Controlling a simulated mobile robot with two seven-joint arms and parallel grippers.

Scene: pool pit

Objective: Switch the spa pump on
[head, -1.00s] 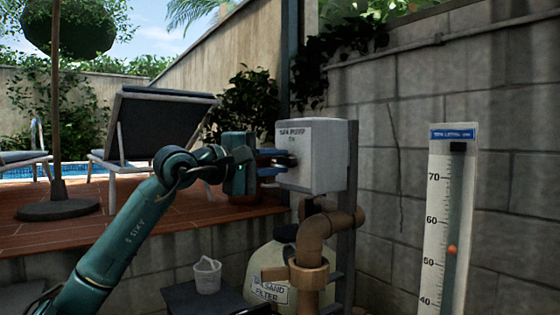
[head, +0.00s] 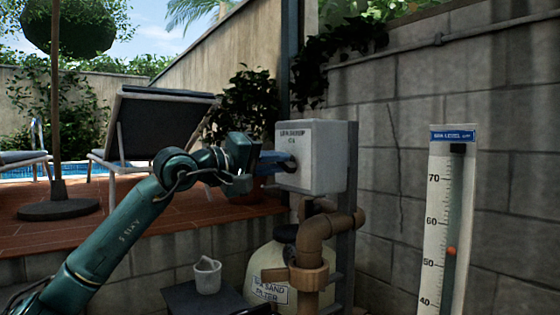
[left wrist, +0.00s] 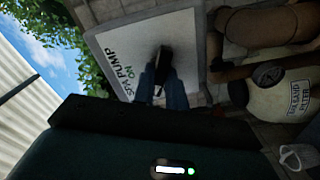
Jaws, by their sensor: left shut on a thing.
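The spa pump box (head: 325,165) is a pale switch box on a post in the middle of the head view, lettered SPA PUMP and ON. In the left wrist view the box (left wrist: 190,35) shows its face with the lettering and a dark switch lever (left wrist: 163,57). My left gripper (head: 288,164) is at the front of the box, its blue fingers shut on the lever. The fingertips (left wrist: 161,80) also show in the left wrist view. In the head view the fingers mostly hide the lever. My right gripper is not in view.
Brown pipes (head: 318,240) and the sand filter (head: 262,262) stand below the box. A small white bucket (head: 207,275) sits on a dark stand to the left. A level gauge (head: 445,220) with an orange marker is at the right by the block wall (head: 390,150).

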